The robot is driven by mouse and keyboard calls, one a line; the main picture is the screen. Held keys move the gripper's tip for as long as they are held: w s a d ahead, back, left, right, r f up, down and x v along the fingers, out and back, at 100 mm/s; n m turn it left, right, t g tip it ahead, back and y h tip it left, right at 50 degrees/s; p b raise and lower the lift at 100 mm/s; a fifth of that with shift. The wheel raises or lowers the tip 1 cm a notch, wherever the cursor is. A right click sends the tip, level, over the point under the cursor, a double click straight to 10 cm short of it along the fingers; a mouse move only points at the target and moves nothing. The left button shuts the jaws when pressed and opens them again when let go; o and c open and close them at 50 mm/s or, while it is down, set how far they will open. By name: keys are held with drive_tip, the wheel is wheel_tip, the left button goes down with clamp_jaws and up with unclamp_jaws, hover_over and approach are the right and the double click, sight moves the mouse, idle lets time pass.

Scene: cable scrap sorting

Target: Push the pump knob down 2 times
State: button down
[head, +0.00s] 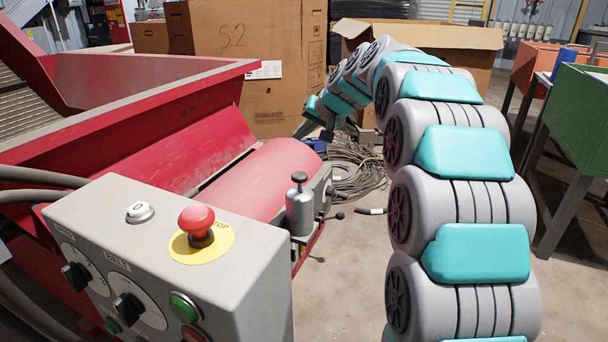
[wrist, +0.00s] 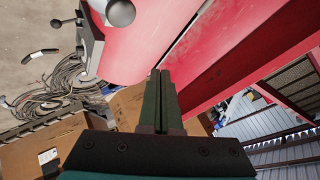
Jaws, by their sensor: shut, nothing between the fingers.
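The pump is a grey metal cylinder (head: 300,210) standing on a bracket at the end of the red machine. Its dark round knob (head: 300,177) sits on a short stem, raised above the cylinder. In the wrist view, a rounded grey part that looks like the knob (wrist: 120,12) shows at the top edge, ahead and left of the fingertips. My gripper (wrist: 160,74) is shut and empty, its dark green fingers together. In the head view, my gripper is small beyond the pump, apart from the knob, and its fingers are hard to make out.
A control box with a red stop button (head: 196,220) stands at front left. The red hopper (head: 130,110) rises on the left. A cable pile (head: 355,165) lies on the floor behind the pump. Cardboard boxes (head: 245,60) stand behind; a green bin (head: 580,120) stands right.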

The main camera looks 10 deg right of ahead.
sight(300, 176)
drive_tip(key=shift+f+b, duration=2.7)
drive_tip(key=shift+f, duration=1.7)
drive_tip(key=shift+f, duration=0.15)
drive_tip(key=shift+f, duration=0.25)
drive_tip(key=shift+f+b, duration=1.05)
drive_tip(key=shift+f, duration=0.4)
drive_tip(key=shift+r, duration=0.1)
drive_tip(key=shift+r+p, duration=1.15)
drive_tip(key=shift+r, duration=0.6)
drive_tip(key=shift+r, duration=0.1)
